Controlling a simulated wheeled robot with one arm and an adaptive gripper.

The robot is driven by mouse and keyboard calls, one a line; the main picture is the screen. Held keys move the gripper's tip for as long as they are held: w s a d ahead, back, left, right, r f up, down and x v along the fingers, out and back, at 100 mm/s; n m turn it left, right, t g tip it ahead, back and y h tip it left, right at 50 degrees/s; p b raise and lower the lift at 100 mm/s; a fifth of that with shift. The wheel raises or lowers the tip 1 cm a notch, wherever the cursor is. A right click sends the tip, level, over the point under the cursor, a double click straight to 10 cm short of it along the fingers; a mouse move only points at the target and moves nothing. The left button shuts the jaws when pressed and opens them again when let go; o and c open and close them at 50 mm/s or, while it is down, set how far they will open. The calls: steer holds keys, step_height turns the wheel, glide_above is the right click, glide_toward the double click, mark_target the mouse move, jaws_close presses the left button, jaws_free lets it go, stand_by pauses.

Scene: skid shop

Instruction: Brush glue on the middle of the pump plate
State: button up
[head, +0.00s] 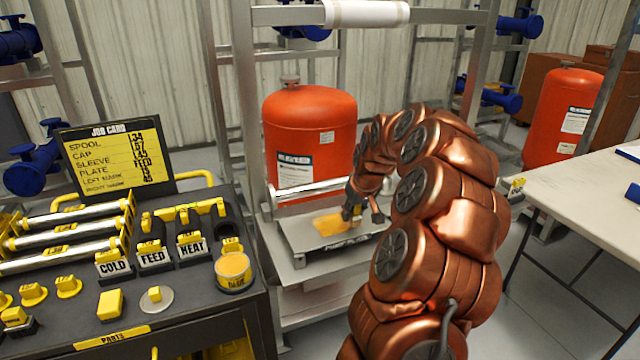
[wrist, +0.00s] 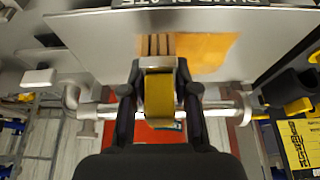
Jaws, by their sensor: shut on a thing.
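My gripper (head: 353,212) is over the pump plate (head: 298,238), a grey metal plate labelled on its front edge. In the wrist view my gripper (wrist: 160,92) is shut on the yellow handle of a brush (wrist: 160,100). The brush's pale, brown-striped head reaches over the plate (wrist: 265,35), at the left end of an orange-yellow glue patch (wrist: 208,48). The patch also shows in the head view (head: 328,224), left of my gripper. Whether the bristles touch the plate is hard to tell. The glue pot (head: 233,272) stands open on the cart at the left.
A red tank (head: 308,135) stands behind the plate, with a silver pipe (head: 312,190) between them. The black parts cart (head: 200,315) carries a job card (head: 115,158), yellow fittings and labelled holders. A white table (head: 590,195) is at the right.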

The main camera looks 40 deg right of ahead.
steer(key=shift+r+p, duration=0.4)
steer(key=shift+r, duration=2.3)
